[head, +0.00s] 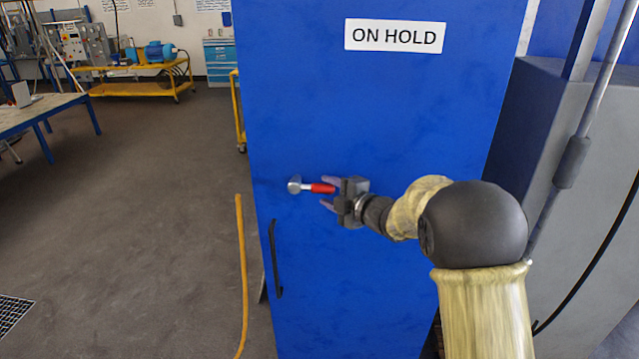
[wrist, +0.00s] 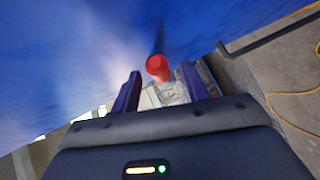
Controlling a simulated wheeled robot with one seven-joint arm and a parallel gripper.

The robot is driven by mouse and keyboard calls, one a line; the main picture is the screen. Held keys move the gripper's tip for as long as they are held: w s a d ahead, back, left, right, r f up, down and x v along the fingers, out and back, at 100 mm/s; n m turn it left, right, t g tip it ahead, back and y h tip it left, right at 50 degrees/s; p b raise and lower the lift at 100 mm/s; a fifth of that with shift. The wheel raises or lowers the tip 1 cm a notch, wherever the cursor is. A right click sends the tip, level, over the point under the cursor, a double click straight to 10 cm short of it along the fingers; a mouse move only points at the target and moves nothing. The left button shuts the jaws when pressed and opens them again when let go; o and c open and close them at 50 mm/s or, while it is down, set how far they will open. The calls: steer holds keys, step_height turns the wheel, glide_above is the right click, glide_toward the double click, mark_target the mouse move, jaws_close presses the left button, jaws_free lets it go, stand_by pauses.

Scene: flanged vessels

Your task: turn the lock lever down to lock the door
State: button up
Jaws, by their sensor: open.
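The blue door (head: 370,110) fills the middle of the head view and carries an "ON HOLD" sign. The lock lever (head: 322,188) has a red grip and a silver round hub (head: 294,185) at its left end. It points right, about level. My gripper (head: 329,193) is open at the lever's red end, coming from the right. In the wrist view the red lever end (wrist: 158,67) shows between and just beyond the two open fingers (wrist: 160,88). I cannot tell whether a finger touches it. A black door handle (head: 275,258) is below the hub, and shows in the wrist view (wrist: 255,42).
A yellow hose (head: 240,275) lies on the floor left of the door. A grey cabinet (head: 545,130) stands to the right. A workbench (head: 35,115) and yellow cart (head: 140,88) are farther off.

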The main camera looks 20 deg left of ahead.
mark_target(326, 191)
steer(key=shift+p+x, duration=0.35)
steer(key=shift+x, duration=0.75)
steer(key=shift+w+a, duration=0.15)
steer(key=shift+a, duration=0.3)
jaws_close()
